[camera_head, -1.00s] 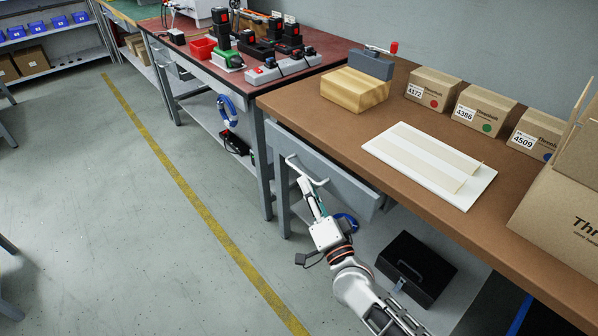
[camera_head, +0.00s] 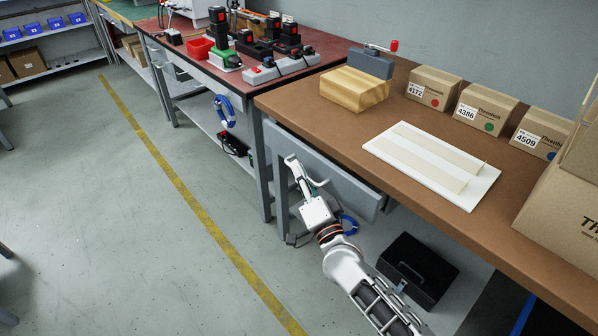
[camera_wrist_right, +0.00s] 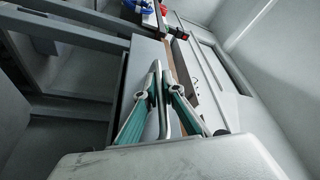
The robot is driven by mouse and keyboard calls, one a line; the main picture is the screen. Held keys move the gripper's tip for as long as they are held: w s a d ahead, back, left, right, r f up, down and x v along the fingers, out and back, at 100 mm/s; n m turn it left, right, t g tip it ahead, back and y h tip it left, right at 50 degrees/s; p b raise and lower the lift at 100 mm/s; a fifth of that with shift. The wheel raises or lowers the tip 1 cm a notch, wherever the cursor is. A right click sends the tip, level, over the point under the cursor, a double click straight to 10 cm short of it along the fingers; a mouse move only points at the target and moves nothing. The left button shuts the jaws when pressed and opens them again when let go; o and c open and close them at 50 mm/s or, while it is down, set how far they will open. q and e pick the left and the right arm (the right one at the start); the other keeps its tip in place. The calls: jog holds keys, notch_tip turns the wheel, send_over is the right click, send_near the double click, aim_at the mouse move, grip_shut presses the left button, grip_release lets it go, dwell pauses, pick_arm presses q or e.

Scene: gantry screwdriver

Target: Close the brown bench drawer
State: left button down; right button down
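The brown-topped bench (camera_head: 300,118) has a grey drawer (camera_head: 345,186) under its front edge. The drawer front seems to stand slightly out from the bench; how far is hard to tell. Its light bow handle (camera_head: 318,183) faces the aisle. My right gripper (camera_head: 294,164) is at the handle's left part. In the right wrist view, the gripper (camera_wrist_right: 159,92) has its two fingers close together on either side of the handle bar (camera_wrist_right: 164,118), seemingly shut on it. The grey drawer front (camera_wrist_right: 146,58) shows behind. My left gripper is not in view.
A black case (camera_head: 418,270) lies on the shelf below the drawer. A wooden block (camera_head: 355,89), a white board (camera_head: 420,178) and cartons (camera_head: 434,88) stand on the bench top. Open floor (camera_head: 110,230) lies to the left.

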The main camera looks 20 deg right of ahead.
aim_at(313, 164)
jog(key=d, duration=0.1)
jog(key=w+d, duration=0.1)
jog(key=d, duration=0.2)
jog(key=shift+w+d+f, duration=0.1)
jog(key=shift+w+d, duration=0.15)
jog(key=shift+w, duration=0.05)
jog(key=shift+d, duration=0.1)
jog(key=c, duration=2.4)
grip_release()
jog(key=shift+c, duration=0.2)
jog(key=v, duration=1.2)
